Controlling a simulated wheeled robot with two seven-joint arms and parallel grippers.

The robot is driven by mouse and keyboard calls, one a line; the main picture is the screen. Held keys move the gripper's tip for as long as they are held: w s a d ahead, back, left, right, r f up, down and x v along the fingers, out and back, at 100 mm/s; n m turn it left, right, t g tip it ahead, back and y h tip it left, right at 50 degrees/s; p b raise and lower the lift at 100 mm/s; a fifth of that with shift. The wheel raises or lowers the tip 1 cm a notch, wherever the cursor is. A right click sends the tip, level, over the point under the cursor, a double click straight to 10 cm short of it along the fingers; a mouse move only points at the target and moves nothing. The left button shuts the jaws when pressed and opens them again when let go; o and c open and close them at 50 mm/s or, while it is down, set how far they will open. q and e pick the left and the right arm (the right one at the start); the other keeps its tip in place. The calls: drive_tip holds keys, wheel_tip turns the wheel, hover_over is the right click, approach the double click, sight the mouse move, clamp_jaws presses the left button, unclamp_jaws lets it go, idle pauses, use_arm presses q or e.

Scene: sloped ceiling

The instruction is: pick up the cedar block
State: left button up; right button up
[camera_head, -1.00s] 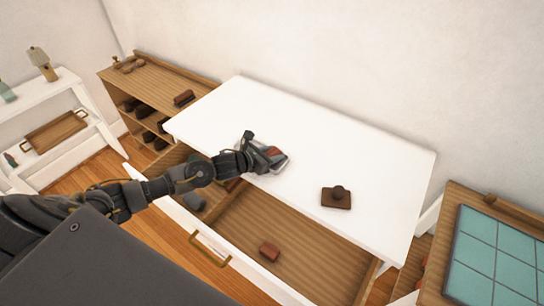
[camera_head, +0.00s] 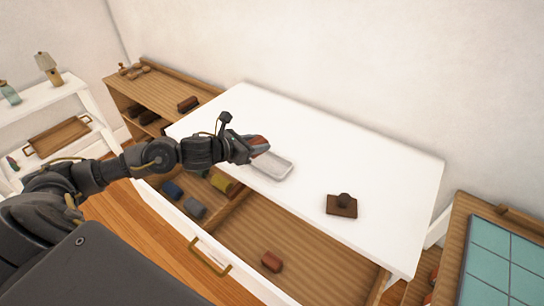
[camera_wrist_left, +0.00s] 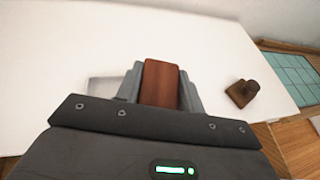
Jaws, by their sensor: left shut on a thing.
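The cedar block, a reddish-brown block (camera_wrist_left: 160,84), is between the fingers of my left gripper in the left wrist view. In the head view my left gripper (camera_head: 258,148) is shut on it above the white table top, and only a reddish part of the block (camera_head: 260,141) shows. A pale shallow tray (camera_head: 272,166) lies on the table just beside and below the gripper. Its edge also shows in the left wrist view (camera_wrist_left: 104,90). My right gripper is not in view.
An open drawer (camera_head: 300,248) under the white table (camera_head: 340,160) holds a small reddish block (camera_head: 271,261) and, left of a divider, several coloured pieces. A brown block with a knob (camera_head: 342,205) stands on the table. A wooden shelf (camera_head: 155,85) stands behind left.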

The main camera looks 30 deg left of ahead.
use_arm(q)
drive_tip(key=a+b+v, duration=0.1)
drive_tip(key=b+v, duration=0.2)
drive_tip(key=v, duration=0.5)
drive_tip(key=shift+w+a, duration=0.25)
drive_tip(key=shift+w, duration=0.1)
